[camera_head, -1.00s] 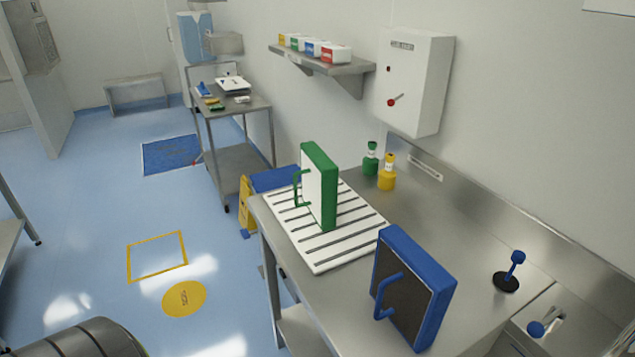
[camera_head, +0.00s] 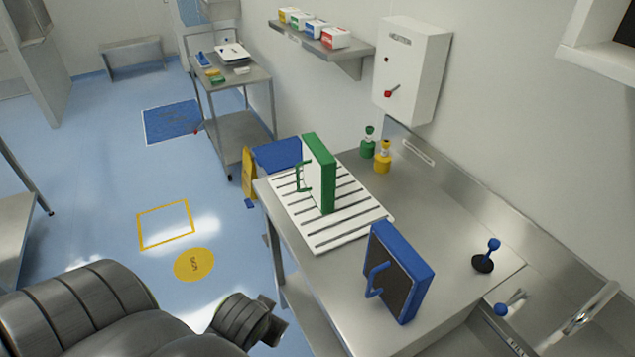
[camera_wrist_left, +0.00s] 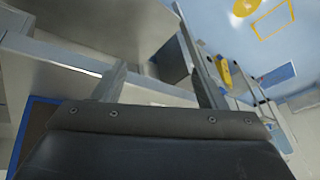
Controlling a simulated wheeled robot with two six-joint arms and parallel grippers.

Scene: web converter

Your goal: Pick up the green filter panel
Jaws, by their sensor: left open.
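The green filter panel (camera_head: 321,174) has a green frame, a pale face and a green handle (camera_head: 303,177) on its left side. It stands upright on a white slatted rack (camera_head: 343,226) on the steel table. My left gripper (camera_head: 271,318) is in the lower part of the head view, left of the table's front and well apart from the panel. In the left wrist view its fingers (camera_wrist_left: 160,80) are spread with nothing between them. The green panel does not show in that view. My right gripper is not in view.
A blue-framed panel (camera_head: 404,270) with a dark face and blue handle stands on the table (camera_head: 450,225), right of the rack. Green (camera_head: 368,145) and yellow (camera_head: 383,159) bottles stand behind the rack. A blue-knobbed lever (camera_head: 486,258) and a sink lie to the right.

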